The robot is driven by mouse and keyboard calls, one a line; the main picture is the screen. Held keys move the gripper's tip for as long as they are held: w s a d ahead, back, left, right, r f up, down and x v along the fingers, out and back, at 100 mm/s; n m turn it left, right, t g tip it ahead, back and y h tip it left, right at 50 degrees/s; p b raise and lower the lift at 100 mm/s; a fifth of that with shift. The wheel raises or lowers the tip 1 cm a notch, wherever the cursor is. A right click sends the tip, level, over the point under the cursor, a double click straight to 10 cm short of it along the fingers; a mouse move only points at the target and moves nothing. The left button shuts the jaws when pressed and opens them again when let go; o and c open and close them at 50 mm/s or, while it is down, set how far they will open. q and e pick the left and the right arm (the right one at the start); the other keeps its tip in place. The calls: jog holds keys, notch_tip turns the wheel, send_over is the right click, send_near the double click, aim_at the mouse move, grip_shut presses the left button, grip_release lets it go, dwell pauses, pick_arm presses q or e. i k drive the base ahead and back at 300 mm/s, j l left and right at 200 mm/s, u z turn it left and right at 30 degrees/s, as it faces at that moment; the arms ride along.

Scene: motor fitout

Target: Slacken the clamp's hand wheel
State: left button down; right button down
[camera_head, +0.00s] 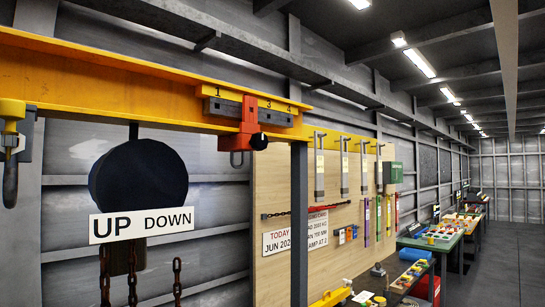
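A red clamp (249,116) sits around the lower part of the yellow overhead beam (120,75), in front of a grey bar marked with numbers 1, 3 and 4. A small black round knob (259,141), which looks like the clamp's hand wheel, sticks out at its lower right. I cannot tell how tight the wheel is. Neither of my grippers shows in this view.
A dark round hoist (138,175) with an UP DOWN sign (142,224) and chains hangs left of the clamp. A grey post (299,220) stands right of it. A wooden tool board (345,190) is behind. Green workbenches (440,245) run along the wall; the right floor is clear.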

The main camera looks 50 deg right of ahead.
aim_at(259, 141)
jog(key=l+z, duration=0.25)
jog(key=z, duration=0.2)
jog(key=l+z, duration=0.55)
jog(key=z, duration=0.3)
